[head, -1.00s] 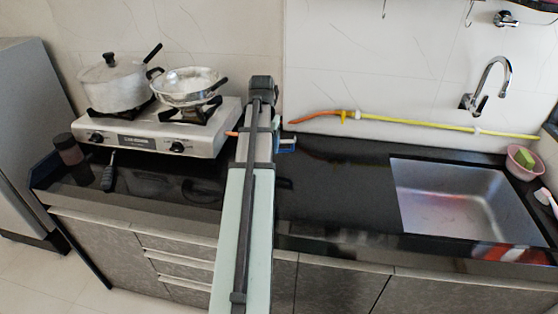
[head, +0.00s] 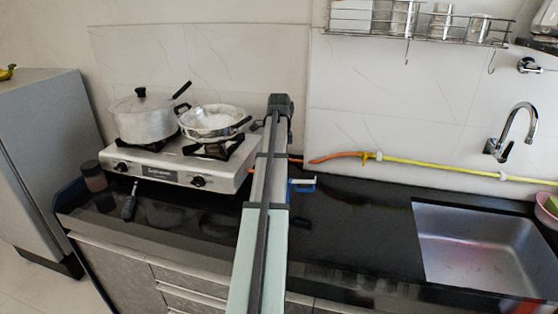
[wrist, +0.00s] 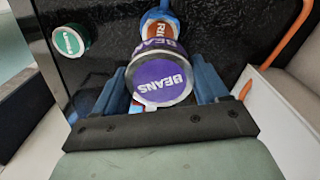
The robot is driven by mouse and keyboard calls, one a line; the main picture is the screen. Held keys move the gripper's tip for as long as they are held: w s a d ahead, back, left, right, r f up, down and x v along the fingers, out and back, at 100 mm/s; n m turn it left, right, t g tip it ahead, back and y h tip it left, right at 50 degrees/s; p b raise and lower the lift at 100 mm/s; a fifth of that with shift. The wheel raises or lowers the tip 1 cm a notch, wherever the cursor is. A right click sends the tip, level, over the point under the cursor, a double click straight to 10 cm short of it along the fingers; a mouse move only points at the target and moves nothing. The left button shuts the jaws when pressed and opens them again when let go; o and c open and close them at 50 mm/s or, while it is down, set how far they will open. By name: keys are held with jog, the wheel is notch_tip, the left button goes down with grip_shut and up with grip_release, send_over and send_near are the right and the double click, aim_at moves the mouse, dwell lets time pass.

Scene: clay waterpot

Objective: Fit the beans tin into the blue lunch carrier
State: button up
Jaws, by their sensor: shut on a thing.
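In the head view a small blue object with a pale top (head: 302,186) stands on the counter just right of my arm. I cannot tell if either blue thing is the lunch carrier. My arm hides my gripper in the head view.
A green-labelled tin (wrist: 70,41) stands to the left in the wrist view. The stove (head: 172,165) with a pot (head: 146,120) and pan (head: 212,122) is left of my arm. The sink (head: 480,255) is right, with black counter (head: 360,220) bare between.

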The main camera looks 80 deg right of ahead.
jog(key=m, duration=0.3)
jog(key=shift+m, duration=0.4)
jog(key=shift+f, duration=0.15)
jog(key=shift+f, duration=1.95)
jog(key=shift+f, duration=3.05)
dwell(1.1)
jog(key=o, duration=1.2)
jog(key=shift+o, duration=0.2)
